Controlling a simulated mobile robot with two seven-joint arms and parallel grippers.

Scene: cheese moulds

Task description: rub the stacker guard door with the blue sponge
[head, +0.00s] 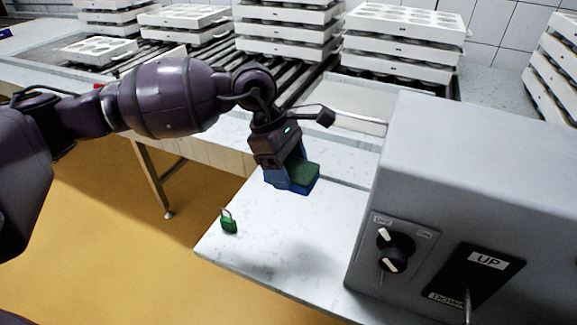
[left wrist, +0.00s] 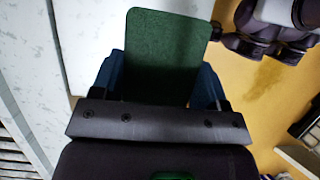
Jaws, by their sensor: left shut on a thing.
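My left gripper (head: 290,178) is shut on the blue sponge (head: 303,172), whose green face points up. It holds the sponge over the white speckled worktop, left of the grey control box; the gap to the worktop is hard to judge. In the left wrist view, the green face of the sponge (left wrist: 168,50) lies between the blue finger parts of the left gripper (left wrist: 160,85). Much of the sponge's blue body is hidden. I cannot make out the stacker guard door in either view. My right gripper is not in view.
The grey control box (head: 480,150) with a knob and UP/DOWN switch (head: 473,280) blocks the right. A small green padlock (head: 229,225) stands near the worktop's (head: 270,250) left edge. Stacked white moulds (head: 400,45) stand behind on a roller conveyor (head: 190,62). Yellow floor lies left.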

